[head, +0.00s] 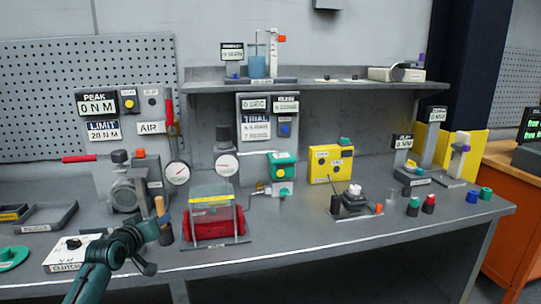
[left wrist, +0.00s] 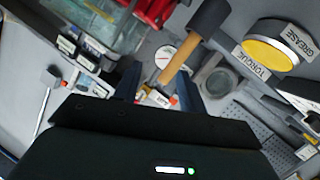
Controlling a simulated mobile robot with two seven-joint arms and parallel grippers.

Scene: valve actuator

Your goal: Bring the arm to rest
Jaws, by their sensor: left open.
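The gripper is open. In the left wrist view, the two dark fingers of the left gripper (left wrist: 160,92) are apart, with nothing seen held between them. A mallet (left wrist: 180,60) with a wooden handle and dark head shows beyond the fingers. In the head view the mallet (head: 160,210) stands just past the gripper. My right gripper is in neither view.
The grey bench (head: 330,232) holds a red cylinder under a clear cover (head: 212,218), a valve body (head: 125,190), a yellow box (head: 331,163) and a black-knobbed selector box (head: 70,253). Dark trays (head: 48,216) lie at left. A shelf (head: 300,84) spans the back. Clear floor lies below the bench.

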